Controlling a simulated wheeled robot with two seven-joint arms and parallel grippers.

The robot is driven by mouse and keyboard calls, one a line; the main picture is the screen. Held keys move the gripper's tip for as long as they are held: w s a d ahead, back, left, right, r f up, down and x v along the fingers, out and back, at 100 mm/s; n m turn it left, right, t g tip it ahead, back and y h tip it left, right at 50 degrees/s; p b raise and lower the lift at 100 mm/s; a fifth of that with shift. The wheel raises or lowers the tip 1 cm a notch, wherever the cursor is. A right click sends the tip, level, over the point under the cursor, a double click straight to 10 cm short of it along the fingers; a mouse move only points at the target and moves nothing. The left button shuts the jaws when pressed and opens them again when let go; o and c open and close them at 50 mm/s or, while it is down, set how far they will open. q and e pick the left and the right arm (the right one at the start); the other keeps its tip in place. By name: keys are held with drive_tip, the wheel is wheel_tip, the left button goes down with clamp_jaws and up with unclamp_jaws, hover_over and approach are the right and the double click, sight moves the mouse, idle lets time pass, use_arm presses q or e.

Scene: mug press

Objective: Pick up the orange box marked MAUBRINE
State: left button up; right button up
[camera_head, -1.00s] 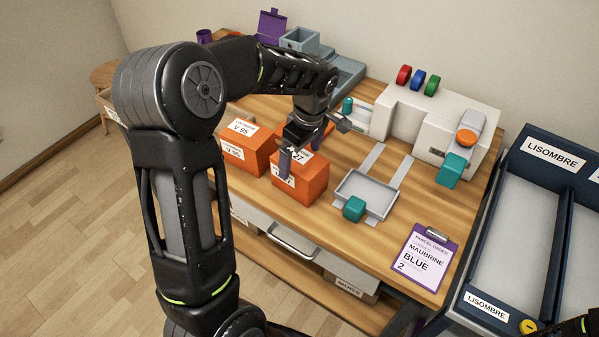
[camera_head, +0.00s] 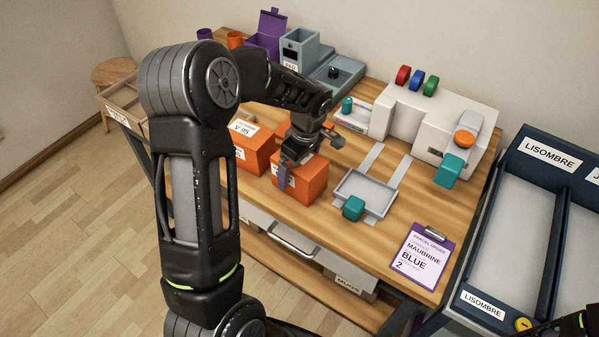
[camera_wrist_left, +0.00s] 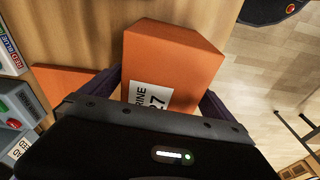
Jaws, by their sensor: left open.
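The right-hand orange box (camera_head: 311,187) stands on the wooden table. Its label is mostly hidden in the head view; in the wrist view the box (camera_wrist_left: 170,58) shows a white label ending in "RINE" and "27". My left gripper (camera_head: 300,165) is low over this box, open, with its dark fingers at two opposite sides. In the wrist view the open left gripper (camera_wrist_left: 157,95) has the box between its fingers; contact cannot be told. A second orange box (camera_head: 252,152) marked "V 95" stands just left of it.
A grey tray (camera_head: 379,181) with a teal block (camera_head: 353,208) lies to the right. Behind it stands a white press (camera_head: 410,125). A clipboard order (camera_head: 421,256) reads MAUBRINE, BLUE, 2. A dark blue crate (camera_head: 516,200) marked LISOMBRE is at far right.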

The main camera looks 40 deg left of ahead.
use_arm(q)
drive_tip(key=shift+c, duration=0.6)
drive_tip(key=c, duration=1.6)
drive_tip(key=shift+r, duration=0.1)
wheel_tip(320, 180, up, 10)
drive_tip(key=shift+f+b, duration=0.1)
drive_tip(key=shift+b, duration=0.7)
